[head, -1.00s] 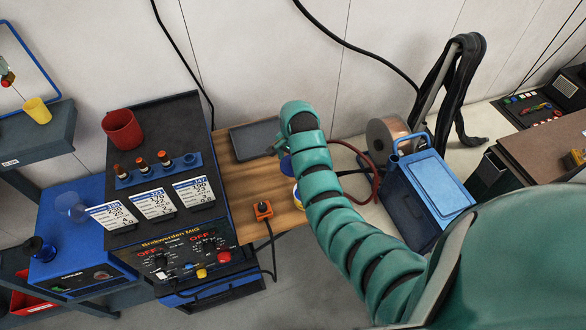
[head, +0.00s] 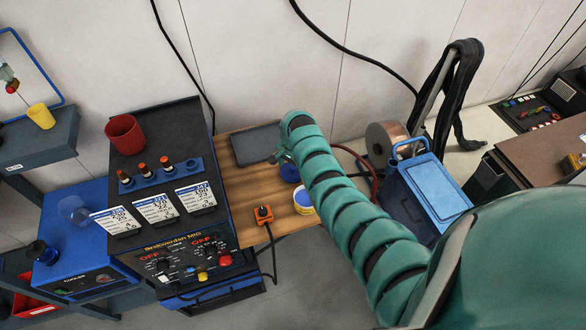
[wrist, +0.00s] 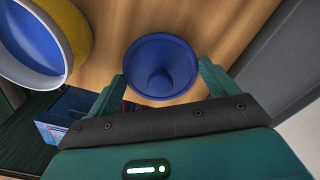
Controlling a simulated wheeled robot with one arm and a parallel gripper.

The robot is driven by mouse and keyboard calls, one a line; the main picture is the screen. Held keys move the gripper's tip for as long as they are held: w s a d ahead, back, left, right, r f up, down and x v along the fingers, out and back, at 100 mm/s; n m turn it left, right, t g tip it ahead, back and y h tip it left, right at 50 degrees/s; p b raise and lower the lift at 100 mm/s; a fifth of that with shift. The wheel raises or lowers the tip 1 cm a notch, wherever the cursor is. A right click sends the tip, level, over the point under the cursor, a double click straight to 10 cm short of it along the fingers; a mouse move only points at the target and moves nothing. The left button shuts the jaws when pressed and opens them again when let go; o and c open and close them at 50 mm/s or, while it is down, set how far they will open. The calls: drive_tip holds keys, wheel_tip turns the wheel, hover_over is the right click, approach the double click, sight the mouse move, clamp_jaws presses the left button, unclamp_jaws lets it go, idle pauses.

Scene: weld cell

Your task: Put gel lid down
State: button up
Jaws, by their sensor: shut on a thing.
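The gel lid (wrist: 160,62) is a round blue piece with a raised or sunken centre, seen close up in the wrist view. My gripper (wrist: 162,80) is shut on it, one green finger at each side. In the head view the lid (head: 289,172) shows as a blue patch over the wooden bench, partly hidden by my arm. The open gel tub, yellow and white with blue inside (wrist: 30,38), is beside the lid in the wrist view. In the head view the tub (head: 303,203) is partly behind my arm. I cannot tell whether the lid touches the wood.
A dark grey tray (head: 256,143) lies at the back of the wooden bench (head: 240,185). An orange clamp-like block (head: 263,214) with a cable is near its front. The welder (head: 165,215) stands left; a blue wire-feeder case (head: 427,195) stands right.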

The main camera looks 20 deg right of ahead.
drive_tip(key=shift+s+f, duration=0.1)
drive_tip(key=shift+f, duration=0.45)
drive_tip(key=shift+f, duration=0.1)
drive_tip(key=o, duration=0.8)
drive_tip(key=shift+r, duration=0.2)
